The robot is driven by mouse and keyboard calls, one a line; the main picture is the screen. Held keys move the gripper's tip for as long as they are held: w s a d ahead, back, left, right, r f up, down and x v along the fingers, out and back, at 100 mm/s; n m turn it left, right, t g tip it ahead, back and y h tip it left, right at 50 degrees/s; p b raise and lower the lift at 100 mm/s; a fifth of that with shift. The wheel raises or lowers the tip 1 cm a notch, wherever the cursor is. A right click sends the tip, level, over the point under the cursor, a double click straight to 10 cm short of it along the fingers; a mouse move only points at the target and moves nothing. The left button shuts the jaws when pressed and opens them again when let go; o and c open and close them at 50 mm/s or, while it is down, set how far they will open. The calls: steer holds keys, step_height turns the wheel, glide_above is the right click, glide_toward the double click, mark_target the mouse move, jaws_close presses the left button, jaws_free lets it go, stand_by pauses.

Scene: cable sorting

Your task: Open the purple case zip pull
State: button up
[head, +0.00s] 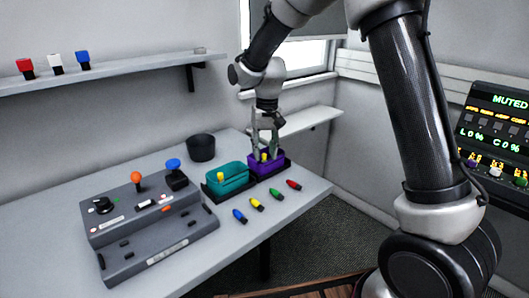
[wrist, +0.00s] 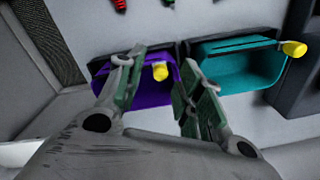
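The purple case (head: 256,170) sits in a dark tray near the table's back right corner. It also shows in the wrist view (wrist: 150,97). Its yellow zip pull (wrist: 160,71) stands at the case's edge in the wrist view, and also shows small in the head view (head: 264,157). My gripper (head: 265,153) points down over the purple case. In the wrist view my gripper (wrist: 156,68) is open, with one finger on each side of the yellow pull and a gap on both sides. Its fingers hide parts of the case.
A teal case (head: 228,177) with its own yellow pull stands left of the purple one. Blue, yellow, green and red connectors (head: 275,194) lie in front. A black cup (head: 201,148) and a grey control box (head: 150,225) stand further left.

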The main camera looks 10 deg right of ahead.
step_height(320, 180, up, 11)
steer(key=shift+d, duration=0.25)
steer(key=s+d+r+t, duration=0.2)
steer(key=s+d, duration=0.9)
steer(key=s, duration=0.4)
steer(key=s+d+r+t, duration=0.2)
steer(key=s+d, duration=0.8)
steer(key=s, duration=0.4)
steer(key=shift+s+d+r+m+h, duration=0.3)
steer(key=shift+s+d+r, duration=0.05)
steer(key=shift+d+r, duration=0.05)
